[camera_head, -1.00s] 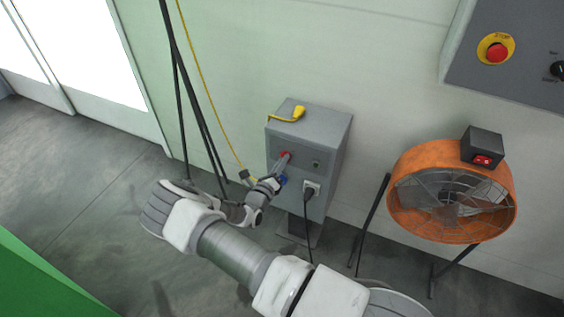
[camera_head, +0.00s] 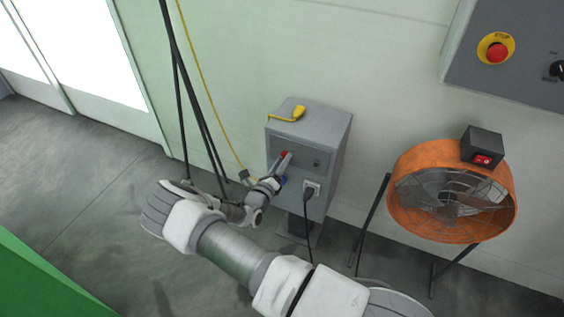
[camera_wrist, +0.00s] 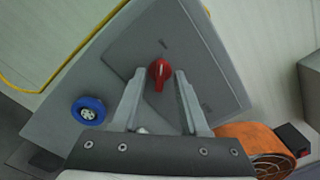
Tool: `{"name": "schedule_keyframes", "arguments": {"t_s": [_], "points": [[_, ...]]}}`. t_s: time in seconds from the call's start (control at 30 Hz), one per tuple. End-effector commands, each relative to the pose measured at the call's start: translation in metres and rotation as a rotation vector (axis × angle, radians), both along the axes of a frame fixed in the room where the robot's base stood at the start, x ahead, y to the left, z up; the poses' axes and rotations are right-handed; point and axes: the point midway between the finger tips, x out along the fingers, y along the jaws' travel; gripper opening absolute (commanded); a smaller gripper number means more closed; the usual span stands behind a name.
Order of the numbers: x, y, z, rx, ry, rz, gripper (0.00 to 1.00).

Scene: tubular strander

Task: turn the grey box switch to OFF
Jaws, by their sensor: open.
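The grey box (camera_head: 331,135) stands on a post by the wall. Its switch is a red rotary knob (camera_wrist: 160,73) on the front face; in the head view the knob (camera_head: 283,154) shows just beyond my fingertips. My gripper (camera_wrist: 158,86) is open, with one finger on each side of the knob in the wrist view. I cannot tell whether the fingers touch it. The knob's handle points roughly along the fingers in the wrist view. The marks near the knob are too small to read.
A blue round socket (camera_wrist: 88,111) and a black plug (camera_head: 308,191) sit on the box front. A yellow-handled object (camera_head: 289,114) lies on top. An orange fan (camera_head: 404,197) stands to the right. Black cables (camera_head: 196,100) and a yellow cord hang to the left.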

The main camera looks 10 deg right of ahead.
Motion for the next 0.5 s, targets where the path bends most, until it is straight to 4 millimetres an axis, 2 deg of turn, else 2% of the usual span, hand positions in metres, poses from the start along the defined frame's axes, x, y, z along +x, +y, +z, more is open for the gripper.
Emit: {"name": "schedule_keyframes", "arguments": {"t_s": [0.17, 0.5], "points": [[-0.014, 0.012, 0.001, 0.000, 0.002, 0.003, 0.44], [-0.079, 0.059, 0.002, 0.001, 0.001, 0.004, 0.44]]}}
